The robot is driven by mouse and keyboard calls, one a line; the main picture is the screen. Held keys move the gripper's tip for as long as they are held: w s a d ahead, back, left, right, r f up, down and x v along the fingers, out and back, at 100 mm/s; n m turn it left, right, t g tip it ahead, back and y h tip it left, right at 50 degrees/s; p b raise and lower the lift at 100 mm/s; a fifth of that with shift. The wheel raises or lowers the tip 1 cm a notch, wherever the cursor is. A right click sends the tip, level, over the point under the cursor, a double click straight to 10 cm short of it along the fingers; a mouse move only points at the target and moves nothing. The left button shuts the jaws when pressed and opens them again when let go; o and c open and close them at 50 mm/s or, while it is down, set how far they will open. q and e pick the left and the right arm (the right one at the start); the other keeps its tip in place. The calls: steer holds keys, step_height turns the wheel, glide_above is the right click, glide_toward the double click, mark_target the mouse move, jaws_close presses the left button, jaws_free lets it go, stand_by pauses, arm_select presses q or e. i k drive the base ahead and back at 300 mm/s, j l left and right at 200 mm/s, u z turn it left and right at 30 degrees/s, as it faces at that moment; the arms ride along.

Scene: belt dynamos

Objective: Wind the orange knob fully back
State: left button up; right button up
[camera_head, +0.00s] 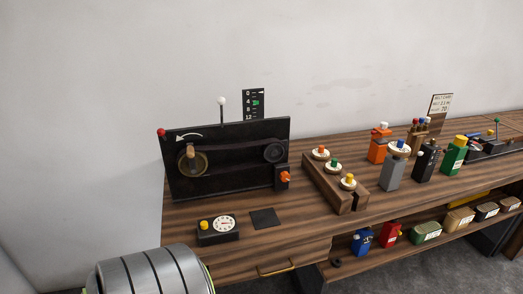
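An orange knob (285,177) sits on a small dark block at the lower right of an upright black panel (225,185). The panel stands on the wooden bench and carries a large brass-coloured wheel (201,163) with a wooden handle (190,151), joined by a dark belt to a smaller dark pulley (274,152). A white curved arrow (188,136) is above the large wheel. A dark scale plate (253,104) with numbers and a green mark stands behind the panel. Neither of my grippers is in view. The knob's turn position is too small to read.
A dial box (218,230) with a yellow button and a dark flat pad (265,218) lie before the panel. A wooden block (335,184) with coloured knobs stands right of it. Several coloured canisters stand farther right. A grey banded cylinder (150,272) shows at lower left.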

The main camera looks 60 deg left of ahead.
mark_target(284, 175)
steer(key=u, duration=0.45)
steer(key=i+u, duration=0.15)
steer(key=u, duration=0.7)
steer(key=i+l+u, duration=0.1)
steer(key=u, duration=0.35)
